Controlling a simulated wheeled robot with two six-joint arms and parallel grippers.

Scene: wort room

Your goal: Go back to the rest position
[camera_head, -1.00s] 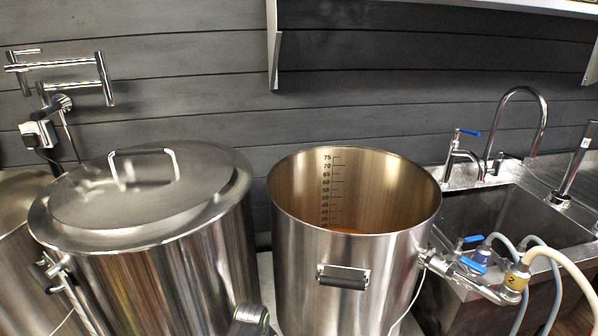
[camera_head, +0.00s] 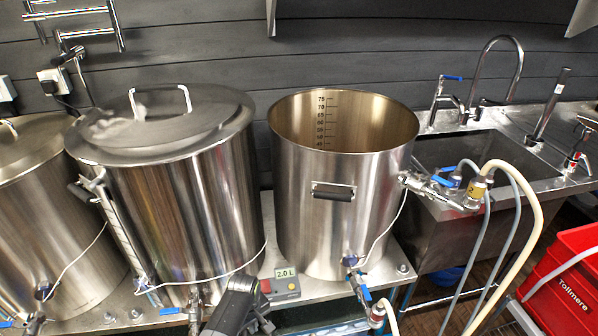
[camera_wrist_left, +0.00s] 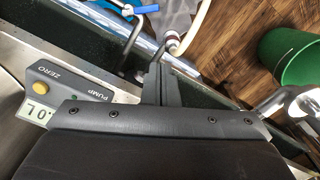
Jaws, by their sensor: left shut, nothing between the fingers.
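My left gripper (camera_head: 264,320) is at the bottom centre of the head view, in front of the kettles and just below the small grey pump control box. It is also seen in the left wrist view (camera_wrist_left: 160,82), where its dark fingers are together with nothing between them. The control box (camera_head: 283,286) has a display reading "2.0 L"; in the wrist view the box (camera_wrist_left: 75,97) is left of the fingers and partly covered by the gripper body. My right gripper is not in view.
A lidded steel kettle (camera_head: 180,205) and an open kettle (camera_head: 330,215) stand on a steel bench. A sink (camera_head: 470,150), hoses (camera_head: 520,240) and a red crate (camera_head: 568,285) are at right. A green bucket (camera_wrist_left: 288,60) stands on the wooden floor.

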